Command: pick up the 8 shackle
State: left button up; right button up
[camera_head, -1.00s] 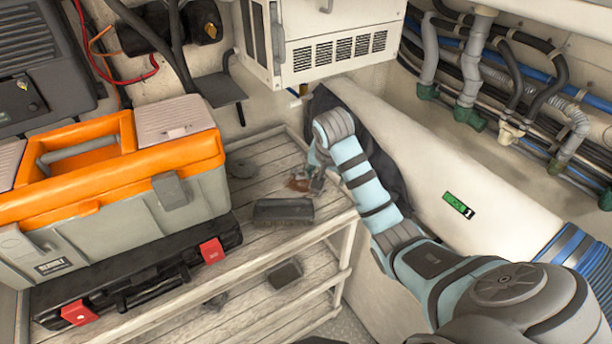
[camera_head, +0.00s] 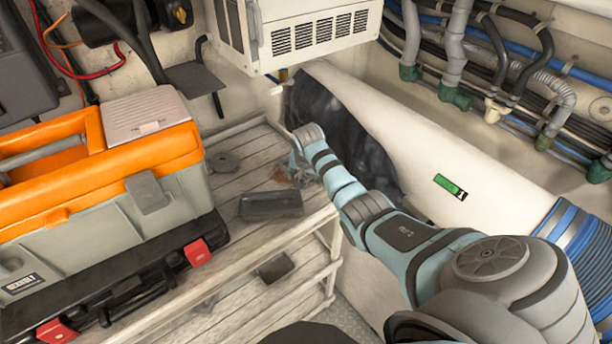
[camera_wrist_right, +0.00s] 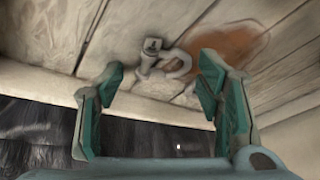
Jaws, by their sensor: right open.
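In the right wrist view a grey shackle (camera_wrist_right: 172,62) lies on the wooden slatted shelf (camera_wrist_right: 45,50). A small tag with a dark mark sits at its left end; I cannot read the mark clearly. My right gripper (camera_wrist_right: 160,85) is open, with its two green fingers on either side of the shackle in the picture and nothing between them. The shackle appears just beyond the fingertips. In the head view my right arm reaches to the shelf's back right, and its gripper (camera_head: 300,178) is small and partly hidden. The shackle cannot be made out there. My left gripper is not in view.
A rust-brown patch (camera_wrist_right: 235,45) marks the shelf beside the shackle. A dark box (camera_head: 270,205) and a round grey item (camera_head: 222,162) are on the shelf. An orange-and-grey toolbox (camera_head: 165,200) stands on a black case at left. A white cabinet (camera_head: 315,38) overhangs the back.

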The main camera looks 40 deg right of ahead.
jog(key=shift+s+r, duration=0.1)
jog(key=shift+s, duration=0.1)
jog(key=c, duration=1.3)
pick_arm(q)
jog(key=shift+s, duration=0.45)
pick_arm(e)
jog(key=shift+s+a+r, duration=0.1)
jog(key=shift+s, duration=0.05)
grip_shut()
